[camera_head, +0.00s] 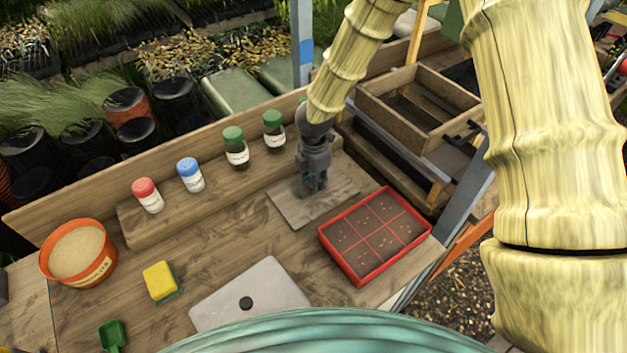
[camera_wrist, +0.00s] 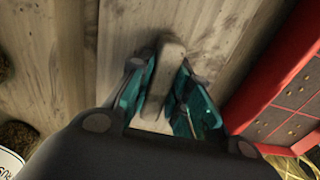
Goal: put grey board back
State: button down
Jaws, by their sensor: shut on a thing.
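The grey board (camera_head: 333,204) is a flat, weathered wooden piece at the right of the bench, between the raised back ledge and the red tray. My gripper (camera_head: 312,188) points down over the board's middle. In the wrist view my gripper (camera_wrist: 166,100) is shut on an upright wooden grip (camera_wrist: 168,62) that stands between its teal fingers. The grip's foot is partly hidden by the fingers. The board looks flat and low over the bench; I cannot tell whether it touches the bench top.
A red divided soil tray (camera_head: 374,235) stands close on the right. Green-lidded jars (camera_head: 236,150), (camera_head: 273,130) and two shakers (camera_head: 147,195), (camera_head: 190,175) stand on the ledge (camera_head: 215,180). A pale plate with a black knob (camera_head: 270,282), sponge (camera_head: 160,281) and orange pot (camera_head: 48,262) are left.

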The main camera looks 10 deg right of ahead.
jog(key=c, duration=1.3)
grip_release()
jog(key=shift+r, duration=0.2)
notch_tip(320, 180, up, 12)
jog(key=b, duration=0.3)
jog(key=shift+f, duration=0.1)
